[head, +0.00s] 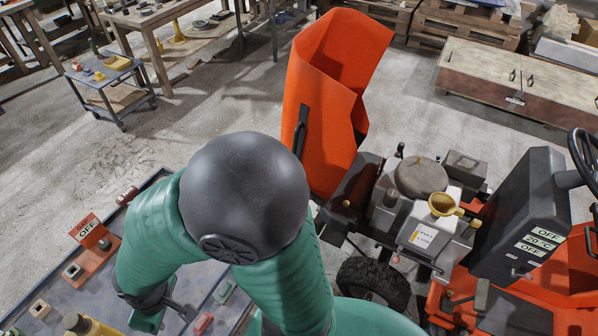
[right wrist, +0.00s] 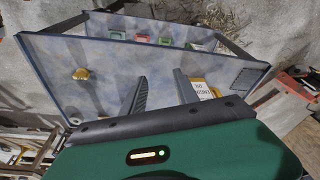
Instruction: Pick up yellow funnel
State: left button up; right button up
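The yellow funnel (head: 444,206) sits upright in the top of a white reservoir marked FULL and LOW on the orange machine at the right of the head view. It is not clearly seen in the right wrist view. My right gripper (right wrist: 160,75) is open and empty, its two dark fingers apart over the blue-grey tray table (right wrist: 110,65). In the head view that gripper is at the lower left, well away from the funnel, and its fingers are mostly hidden. My left gripper is not in view.
A yellow container (head: 92,326) stands on the tray table, with a red OFF sign box (head: 95,245) near it. The orange machine has a tall orange chute (head: 330,100), a black control panel (head: 525,215) and a steering wheel (head: 585,160) around the funnel. Concrete floor lies open behind.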

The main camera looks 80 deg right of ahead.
aim_at(441, 204)
jog(key=z, duration=4)
jog(key=i+l+z, duration=0.55)
jog(key=i+z, duration=0.2)
